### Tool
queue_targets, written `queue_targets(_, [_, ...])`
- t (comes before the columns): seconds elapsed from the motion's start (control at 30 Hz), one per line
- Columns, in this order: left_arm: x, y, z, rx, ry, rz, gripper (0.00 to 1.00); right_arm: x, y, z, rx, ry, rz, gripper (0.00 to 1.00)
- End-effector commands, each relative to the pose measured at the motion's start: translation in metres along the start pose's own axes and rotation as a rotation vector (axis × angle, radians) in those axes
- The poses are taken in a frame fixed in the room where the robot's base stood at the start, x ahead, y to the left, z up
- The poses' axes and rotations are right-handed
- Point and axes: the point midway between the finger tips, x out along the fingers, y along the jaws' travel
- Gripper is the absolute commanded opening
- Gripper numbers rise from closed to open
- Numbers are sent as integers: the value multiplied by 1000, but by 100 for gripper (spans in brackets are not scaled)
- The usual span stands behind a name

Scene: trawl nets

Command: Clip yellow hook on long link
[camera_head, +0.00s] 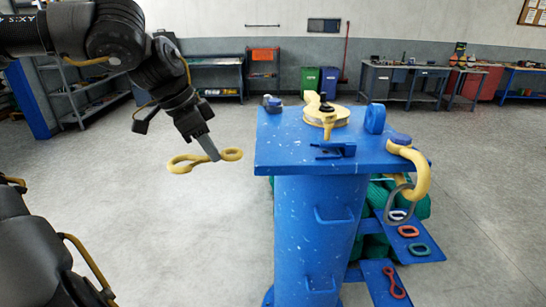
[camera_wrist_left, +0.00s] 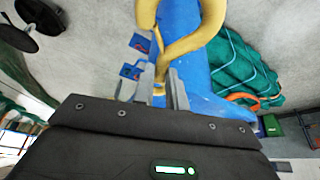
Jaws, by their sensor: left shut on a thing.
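My left gripper (camera_head: 213,157) is shut on a yellow hook (camera_head: 184,167), a two-looped piece with its larger loop to the left and its smaller loop to the right. It hangs in the air left of the blue stand's top. In the left wrist view the hook (camera_wrist_left: 192,42) runs up from between my left fingers (camera_wrist_left: 152,88). A grey elongated link (camera_head: 397,205), seemingly the long link, hangs from a large yellow curved hook (camera_head: 420,172) at the stand's right corner, apart from my gripper. My right gripper is not in view.
Blue shelves at right hold a red ring (camera_head: 408,231), a green ring (camera_head: 420,249) and a red two-looped piece (camera_head: 394,283). Green netting (camera_head: 420,208) lies behind.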

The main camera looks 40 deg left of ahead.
Motion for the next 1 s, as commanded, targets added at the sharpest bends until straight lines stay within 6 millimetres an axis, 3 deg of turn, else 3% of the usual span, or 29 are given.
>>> queue_targets(0.13, [39,-35,57,-170,6,-61,0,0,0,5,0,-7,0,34])
queue_targets(0.3, [99,-45,108,-285,9,-106,0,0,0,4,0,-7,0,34])
queue_targets(0.53, [165,-29,128,-296,11,-121,0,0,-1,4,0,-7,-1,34])
queue_targets(0.67, [212,-1,120,-240,11,-97,0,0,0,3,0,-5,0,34])
queue_targets(0.77, [246,30,100,-152,13,-63,0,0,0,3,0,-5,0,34])
queue_targets(0.9, [279,78,58,23,13,2,0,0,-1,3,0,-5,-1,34])
queue_targets(1.0, [289,107,28,147,11,52,0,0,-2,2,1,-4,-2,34])
